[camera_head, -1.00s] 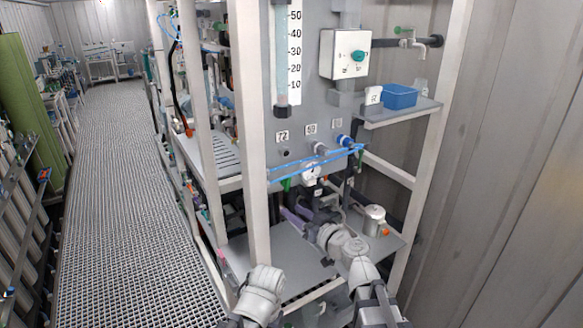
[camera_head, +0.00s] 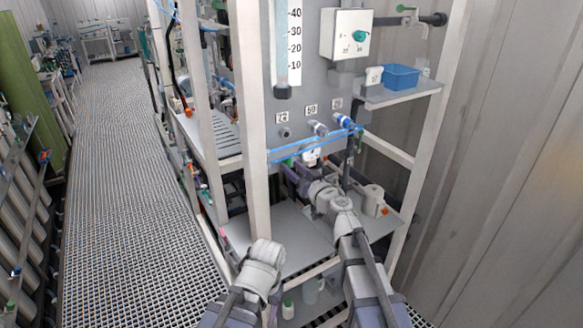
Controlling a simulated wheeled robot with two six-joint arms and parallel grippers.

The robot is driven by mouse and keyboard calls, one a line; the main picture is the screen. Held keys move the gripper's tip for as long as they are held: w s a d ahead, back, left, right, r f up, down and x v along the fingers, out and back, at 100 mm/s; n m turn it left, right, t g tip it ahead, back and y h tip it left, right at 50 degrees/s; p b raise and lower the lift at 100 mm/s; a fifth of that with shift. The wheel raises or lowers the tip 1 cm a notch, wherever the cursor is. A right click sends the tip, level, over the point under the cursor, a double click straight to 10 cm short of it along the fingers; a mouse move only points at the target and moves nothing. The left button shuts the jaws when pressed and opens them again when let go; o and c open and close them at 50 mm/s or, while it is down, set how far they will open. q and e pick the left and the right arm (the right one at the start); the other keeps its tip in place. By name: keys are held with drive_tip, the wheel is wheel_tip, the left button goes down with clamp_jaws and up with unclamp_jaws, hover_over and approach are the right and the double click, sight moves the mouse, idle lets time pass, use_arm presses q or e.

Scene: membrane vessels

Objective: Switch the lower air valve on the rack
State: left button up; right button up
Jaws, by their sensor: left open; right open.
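The rack panel (camera_head: 310,75) holds a row of small fittings under number labels, including one with a blue cap (camera_head: 342,121). Blue tubing (camera_head: 310,147) runs below them, with a white round part (camera_head: 312,157) and small green pieces near it. I cannot tell which piece is the lower air valve. My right arm reaches into the rack; its dark gripper (camera_head: 294,173) is open, just below the tubing and white part. Whether it touches anything is unclear. My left wrist (camera_head: 261,268) is low, by the front post; its fingers are hidden.
A white rack post (camera_head: 252,130) stands in front, left of the panel. A side shelf (camera_head: 402,95) holds a blue bin (camera_head: 401,77). A white canister (camera_head: 373,199) stands on the lower shelf (camera_head: 275,232). The grated aisle (camera_head: 125,170) at left is clear.

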drive_tip(key=shift+w+a, duration=0.3)
drive_tip(key=shift+w, duration=0.1)
drive_tip(key=shift+s, duration=0.1)
clamp_jaws()
